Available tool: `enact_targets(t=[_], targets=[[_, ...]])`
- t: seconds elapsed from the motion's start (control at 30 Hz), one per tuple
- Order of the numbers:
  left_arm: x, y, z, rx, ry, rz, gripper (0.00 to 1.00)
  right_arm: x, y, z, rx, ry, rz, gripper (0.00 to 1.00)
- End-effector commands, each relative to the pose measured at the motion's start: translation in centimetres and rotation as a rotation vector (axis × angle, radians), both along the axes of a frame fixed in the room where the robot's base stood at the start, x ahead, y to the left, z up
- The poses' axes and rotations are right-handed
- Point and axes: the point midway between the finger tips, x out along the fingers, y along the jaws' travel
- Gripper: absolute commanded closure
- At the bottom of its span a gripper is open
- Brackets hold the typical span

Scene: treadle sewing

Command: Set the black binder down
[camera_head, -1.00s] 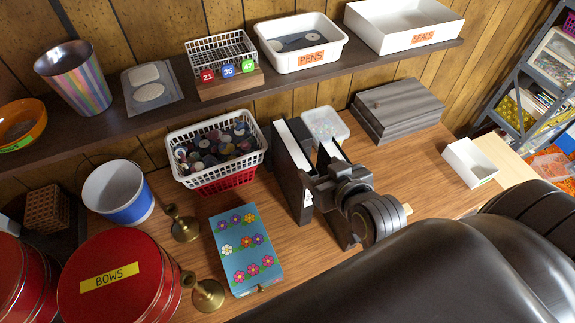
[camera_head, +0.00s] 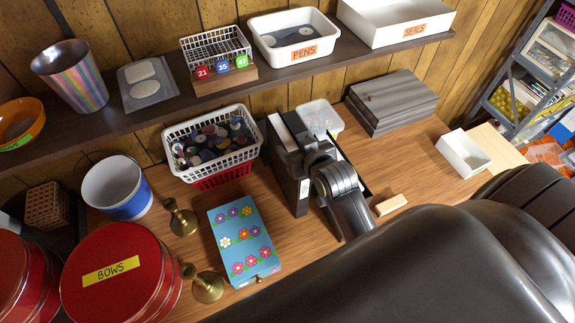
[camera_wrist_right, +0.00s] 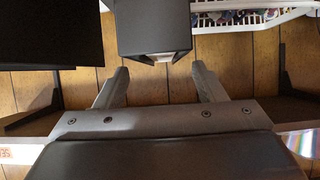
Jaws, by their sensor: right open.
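The black binder (camera_head: 291,185) stands upright on the wooden table, with white along its top and a white label on its near spine. My right gripper (camera_head: 296,150) is at its upper part in the head view and hides some of it. In the right wrist view the open fingers (camera_wrist_right: 158,72) spread wide, and the end of a black binder (camera_wrist_right: 153,28) lies between and just beyond their tips, with gaps on both sides. A second dark upright shape (camera_head: 353,162) stands to the right, mostly hidden by my arm. My left gripper is out of view.
A white button basket (camera_head: 213,150) stands close left of the binder, a blue flowered box (camera_head: 243,240) in front-left. A clear tub (camera_head: 320,117) and grey box (camera_head: 392,100) are behind. A wooden block (camera_head: 391,205) lies right. The shelf (camera_head: 145,118) overhangs the back.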

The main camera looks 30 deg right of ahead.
Motion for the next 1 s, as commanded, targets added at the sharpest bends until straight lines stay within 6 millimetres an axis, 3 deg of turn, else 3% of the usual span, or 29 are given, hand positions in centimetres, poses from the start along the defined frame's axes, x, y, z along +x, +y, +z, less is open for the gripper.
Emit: enact_targets(t=[0.43, 0.8, 1.0], targets=[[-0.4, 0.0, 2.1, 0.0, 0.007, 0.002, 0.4, 3.7, -0.1, -2.2, -0.001, 0.001, 0.0, 0.36], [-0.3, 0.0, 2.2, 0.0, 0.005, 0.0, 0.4, 4.2, -0.1, -2.6, 0.0, 0.0, 0.0, 0.36], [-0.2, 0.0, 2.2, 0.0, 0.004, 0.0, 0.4, 4.2, -0.1, -2.6, 0.0, 0.0, 0.0, 0.61]])
